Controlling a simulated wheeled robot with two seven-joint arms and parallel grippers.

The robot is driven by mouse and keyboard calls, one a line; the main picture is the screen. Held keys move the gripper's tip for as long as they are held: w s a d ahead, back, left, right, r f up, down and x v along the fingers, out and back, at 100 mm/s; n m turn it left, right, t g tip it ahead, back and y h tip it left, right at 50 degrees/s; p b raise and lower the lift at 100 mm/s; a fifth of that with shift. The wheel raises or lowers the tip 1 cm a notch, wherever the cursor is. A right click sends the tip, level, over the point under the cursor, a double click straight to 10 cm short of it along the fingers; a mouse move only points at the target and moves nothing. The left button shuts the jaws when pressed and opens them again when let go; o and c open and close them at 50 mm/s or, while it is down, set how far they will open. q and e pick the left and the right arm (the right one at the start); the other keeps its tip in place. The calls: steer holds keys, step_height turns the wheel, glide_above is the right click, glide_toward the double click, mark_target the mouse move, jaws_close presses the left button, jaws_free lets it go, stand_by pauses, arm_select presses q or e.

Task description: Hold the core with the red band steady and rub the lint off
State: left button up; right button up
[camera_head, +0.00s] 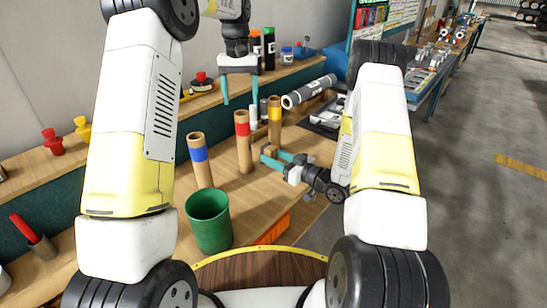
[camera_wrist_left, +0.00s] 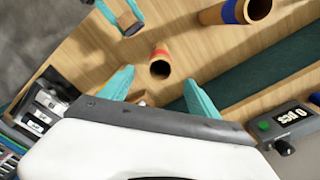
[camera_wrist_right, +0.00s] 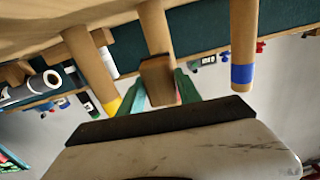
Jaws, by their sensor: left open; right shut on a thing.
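The core with the red band (camera_head: 243,140) stands upright on the wooden bench between a blue-banded core (camera_head: 201,160) and a yellow-banded core (camera_head: 274,118). My left gripper (camera_head: 241,100) is open above and behind it, pointing down and empty. In the left wrist view, a core's open end (camera_wrist_left: 160,65), seemingly the red-banded one's, shows between the spread fingers. My right gripper (camera_head: 272,158) is shut on a small brown block (camera_wrist_right: 157,80), low beside the red-banded core. In the right wrist view the block and fingers hide part of the middle core (camera_wrist_right: 154,28). I cannot make out any lint.
A green bin (camera_head: 210,221) stands at the bench's front. A grey roll (camera_head: 309,91) lies behind the cores to the right. A back shelf (camera_head: 110,140) carries bottles, jars and red and yellow knobs. A small display box (camera_wrist_left: 290,125) shows in the left wrist view.

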mark_target(243, 126)
arm_select(q)
step_height(243, 126, down, 11)
stand_by(0.6)
steer(key=c, duration=1.5)
